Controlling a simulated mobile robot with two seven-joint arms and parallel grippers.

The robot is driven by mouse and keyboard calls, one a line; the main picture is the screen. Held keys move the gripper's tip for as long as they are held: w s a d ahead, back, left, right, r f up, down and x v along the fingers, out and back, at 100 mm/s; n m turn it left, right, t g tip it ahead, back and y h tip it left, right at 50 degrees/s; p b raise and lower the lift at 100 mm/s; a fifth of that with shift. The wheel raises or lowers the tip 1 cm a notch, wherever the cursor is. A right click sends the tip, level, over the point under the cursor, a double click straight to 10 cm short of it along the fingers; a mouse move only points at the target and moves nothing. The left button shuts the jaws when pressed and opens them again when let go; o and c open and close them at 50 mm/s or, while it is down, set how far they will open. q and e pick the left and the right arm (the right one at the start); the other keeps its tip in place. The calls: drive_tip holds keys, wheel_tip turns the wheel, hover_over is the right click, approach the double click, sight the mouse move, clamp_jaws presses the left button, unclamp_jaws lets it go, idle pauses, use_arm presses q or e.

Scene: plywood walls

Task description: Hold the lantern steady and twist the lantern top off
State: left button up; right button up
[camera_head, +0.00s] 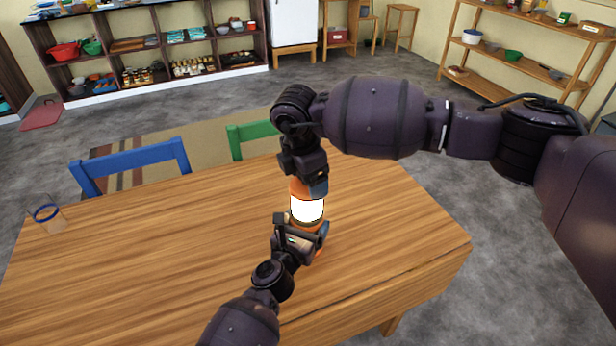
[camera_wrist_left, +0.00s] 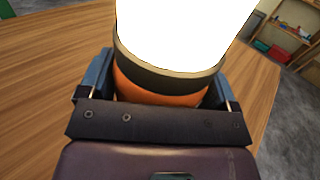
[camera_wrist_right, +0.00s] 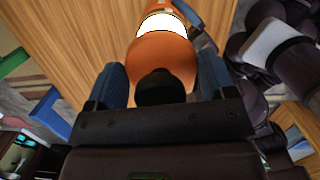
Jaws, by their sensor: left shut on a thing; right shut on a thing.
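The lantern (camera_head: 307,211) stands upright on the wooden table, with a glowing white middle and orange ends. My left gripper (camera_head: 303,240) is shut on its orange base, which shows between the fingers in the left wrist view (camera_wrist_left: 160,92). My right gripper (camera_head: 308,187) comes down from above and is shut on the orange lantern top (camera_wrist_right: 165,58). In the right wrist view the top has a dark knob (camera_wrist_right: 160,88) between the blue-grey fingers. In the head view the top is partly hidden by the right gripper. I cannot see a gap between top and body.
The wooden table (camera_head: 150,260) is mostly clear around the lantern. A blue chair (camera_head: 130,165) and a green chair (camera_head: 250,132) are behind the table. Shelves line the far walls.

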idle(0.3)
drive_tip(key=shift+m, duration=1.4)
drive_tip(key=shift+s+m+g, duration=0.1)
drive_tip(key=shift+m+g, duration=0.3)
drive_tip(key=shift+m, duration=1)
drive_tip(key=shift+m, duration=1.4)
